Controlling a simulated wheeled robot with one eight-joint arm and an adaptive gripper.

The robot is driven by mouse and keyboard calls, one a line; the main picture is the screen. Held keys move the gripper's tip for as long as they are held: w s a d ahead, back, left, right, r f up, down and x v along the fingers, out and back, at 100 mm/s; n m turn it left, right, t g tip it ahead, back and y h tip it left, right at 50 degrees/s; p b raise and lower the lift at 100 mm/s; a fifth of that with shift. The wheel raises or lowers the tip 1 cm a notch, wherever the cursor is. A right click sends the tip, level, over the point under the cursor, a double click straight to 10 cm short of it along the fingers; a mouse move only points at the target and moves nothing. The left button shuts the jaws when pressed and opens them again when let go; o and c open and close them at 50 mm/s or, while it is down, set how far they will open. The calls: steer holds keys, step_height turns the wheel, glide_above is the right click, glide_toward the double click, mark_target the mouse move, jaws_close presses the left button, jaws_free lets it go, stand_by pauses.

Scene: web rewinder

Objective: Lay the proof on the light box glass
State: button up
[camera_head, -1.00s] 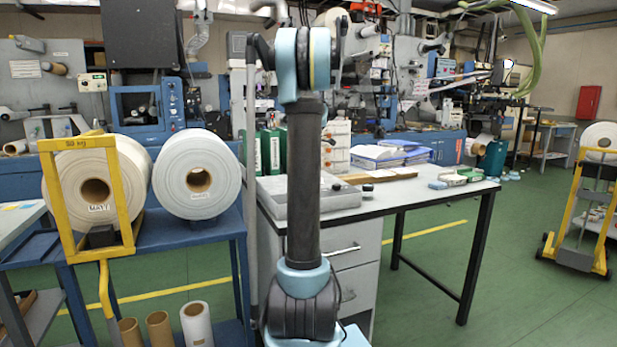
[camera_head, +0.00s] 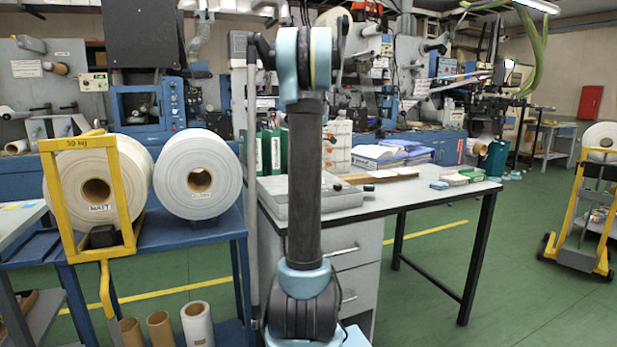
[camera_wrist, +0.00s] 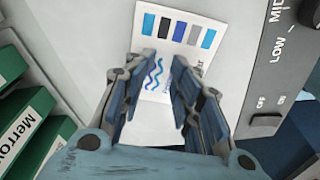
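The proof (camera_wrist: 176,32) is a white card with a row of blue, black and grey swatches and a blue wavy print. In the wrist view it lies over a pale, flat surface (camera_wrist: 92,40), which looks like the light box glass. The light box's grey control panel (camera_wrist: 268,75) has a black knob and an OFF/ON switch on the right. My gripper (camera_wrist: 162,62) is over the proof's lower part, fingers apart, with the print visible between them. Its fingers hide some of the card; whether they touch it I cannot tell. The head view does not show my gripper.
Green binders (camera_wrist: 28,125) stand close on the left in the wrist view. A blue rack with large rolls (camera_head: 197,174) stands left.

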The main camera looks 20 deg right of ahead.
step_height(320, 180, up, 7)
steer(key=shift+d, duration=0.4)
steer(key=shift+s, duration=0.1)
stand_by(0.3)
